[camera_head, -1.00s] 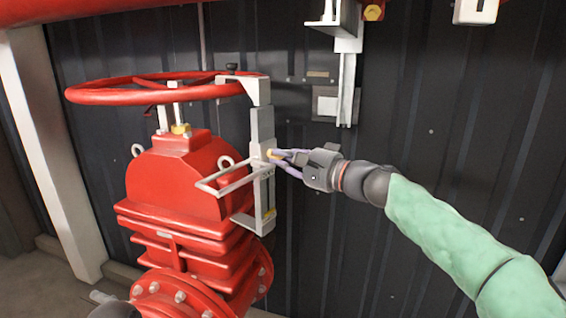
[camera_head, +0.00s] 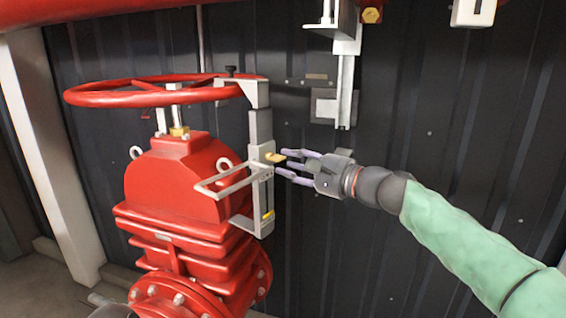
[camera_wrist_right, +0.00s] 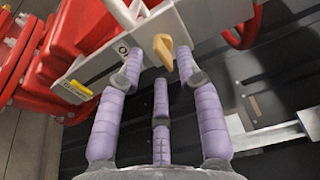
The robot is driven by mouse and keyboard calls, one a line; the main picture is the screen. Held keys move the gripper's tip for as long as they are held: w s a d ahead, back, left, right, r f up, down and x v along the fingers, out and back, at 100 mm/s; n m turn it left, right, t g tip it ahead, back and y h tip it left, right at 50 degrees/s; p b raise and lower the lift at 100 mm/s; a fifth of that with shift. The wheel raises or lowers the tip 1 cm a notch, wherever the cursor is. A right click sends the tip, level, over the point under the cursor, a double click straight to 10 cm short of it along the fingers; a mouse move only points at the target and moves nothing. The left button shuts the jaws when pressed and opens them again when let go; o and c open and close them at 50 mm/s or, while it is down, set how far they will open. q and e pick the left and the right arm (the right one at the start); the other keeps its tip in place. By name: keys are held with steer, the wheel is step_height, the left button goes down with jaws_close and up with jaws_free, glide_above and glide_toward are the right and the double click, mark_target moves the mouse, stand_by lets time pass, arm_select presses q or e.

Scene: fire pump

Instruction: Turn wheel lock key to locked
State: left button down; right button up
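The lock key (camera_head: 276,157) is a small yellow tab on the side of the grey wheel lock (camera_head: 262,190), which hangs beside the valve from the red handwheel (camera_head: 150,90). In the right wrist view the key (camera_wrist_right: 163,50) sticks out of the lock's grey plate (camera_wrist_right: 110,70). My right gripper (camera_head: 284,164) is just right of the key with its purple fingers spread. In the wrist view its fingers (camera_wrist_right: 160,75) are apart, with the key beyond the tips and nothing held. My left gripper is not in view.
The red valve body (camera_head: 175,185) stands left of the lock. A dark corrugated wall (camera_head: 420,120) lies behind. A grey bracket (camera_head: 346,85) hangs above my right gripper.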

steer(key=v, duration=0.9)
